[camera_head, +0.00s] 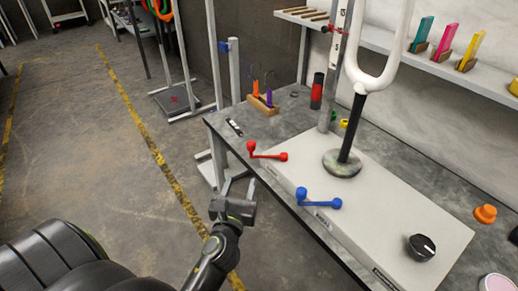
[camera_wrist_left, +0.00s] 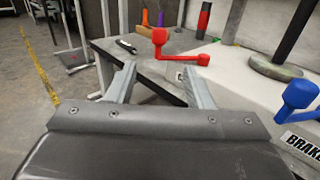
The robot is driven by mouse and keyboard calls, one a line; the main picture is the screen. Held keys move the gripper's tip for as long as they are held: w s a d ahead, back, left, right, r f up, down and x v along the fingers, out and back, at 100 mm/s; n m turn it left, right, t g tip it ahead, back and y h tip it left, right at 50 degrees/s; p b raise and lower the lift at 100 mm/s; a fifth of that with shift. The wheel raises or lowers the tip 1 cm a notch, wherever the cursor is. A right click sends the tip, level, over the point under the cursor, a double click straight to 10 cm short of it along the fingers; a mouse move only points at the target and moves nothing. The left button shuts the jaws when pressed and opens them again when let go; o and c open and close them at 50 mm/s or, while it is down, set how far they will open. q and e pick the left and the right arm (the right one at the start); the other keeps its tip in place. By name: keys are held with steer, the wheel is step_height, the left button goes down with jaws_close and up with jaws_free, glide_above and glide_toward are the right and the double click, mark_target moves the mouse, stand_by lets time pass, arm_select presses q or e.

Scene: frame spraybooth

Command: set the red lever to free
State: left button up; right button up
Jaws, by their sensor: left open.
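The two fingers stand wide in the left wrist view (camera_wrist_left: 158,82). The label by the red lever is mostly hidden by a finger. My right gripper is not in view.
A blue lever (camera_head: 318,198) sits nearer on the white box (camera_head: 398,216), with a "BRAKE" label below it in the wrist view. A black knob (camera_head: 421,247) is at its right. A black post with a white frame rises behind.

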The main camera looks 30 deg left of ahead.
mark_target(251, 149)
arm_select(q)
steer(key=b+x, duration=0.2)
steer(key=x, duration=1.3)
steer(key=shift+b+x, duration=0.35)
steer(key=shift+x, duration=0.5)
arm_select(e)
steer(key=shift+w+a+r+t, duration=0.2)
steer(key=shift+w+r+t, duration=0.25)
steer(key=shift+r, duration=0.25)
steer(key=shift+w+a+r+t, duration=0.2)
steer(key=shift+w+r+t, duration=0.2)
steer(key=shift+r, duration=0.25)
arm_select(q)
steer(key=shift+a, duration=0.1)
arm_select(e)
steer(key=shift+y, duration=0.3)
arm_select(q)
jaws_close()
